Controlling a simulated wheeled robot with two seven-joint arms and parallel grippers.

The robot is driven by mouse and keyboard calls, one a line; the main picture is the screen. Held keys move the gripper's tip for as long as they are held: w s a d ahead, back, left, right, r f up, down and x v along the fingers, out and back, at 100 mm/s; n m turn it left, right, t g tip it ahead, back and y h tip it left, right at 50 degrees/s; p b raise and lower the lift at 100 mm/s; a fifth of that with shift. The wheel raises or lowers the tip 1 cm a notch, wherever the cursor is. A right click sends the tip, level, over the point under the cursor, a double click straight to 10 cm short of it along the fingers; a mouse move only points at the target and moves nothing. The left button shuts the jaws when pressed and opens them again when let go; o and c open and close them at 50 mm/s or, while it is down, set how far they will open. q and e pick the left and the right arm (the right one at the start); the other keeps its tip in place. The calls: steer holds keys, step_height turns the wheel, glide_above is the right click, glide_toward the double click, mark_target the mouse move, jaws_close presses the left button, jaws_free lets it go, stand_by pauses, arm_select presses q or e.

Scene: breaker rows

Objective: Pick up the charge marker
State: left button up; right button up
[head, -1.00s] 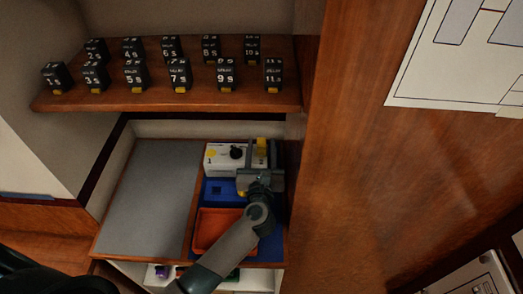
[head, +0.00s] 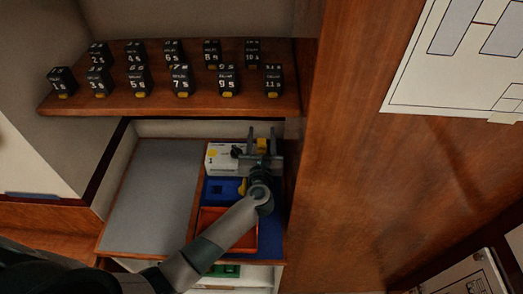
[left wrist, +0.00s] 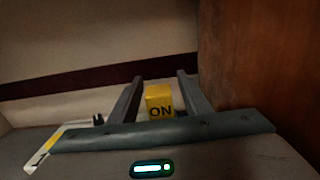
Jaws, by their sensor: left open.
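A yellow block marked ON, which looks like the charge marker, stands upright in the left wrist view (left wrist: 159,101). It also shows in the head view (head: 262,146), at the back right of the lower shelf beside a white box. My left gripper (head: 262,137) is open, with one finger on each side of the block. In the left wrist view the fingers (left wrist: 161,84) show gaps to the block on both sides. The block's base is hidden behind the gripper's palm. My right gripper is not in view.
A white box with a black knob (head: 222,157) is close on the left. A blue tray (head: 220,190) and an orange tray (head: 212,216) lie nearer. A wooden panel (head: 355,180) rises on the right. Numbered black blocks stand on the upper shelf (head: 140,104). A grey mat (head: 152,195) is clear.

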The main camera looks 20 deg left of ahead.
arm_select(q)
jaws_close()
steer(key=shift+s+a+r+b, duration=0.1)
steer(key=shift+s+r+b, duration=0.1)
steer(key=shift+r+b, duration=0.25)
step_height(320, 180, up, 6)
steer(key=b, duration=0.1)
steer(key=s+a+b, duration=0.5)
steer(key=s+a, duration=0.6)
steer(key=s, duration=0.5)
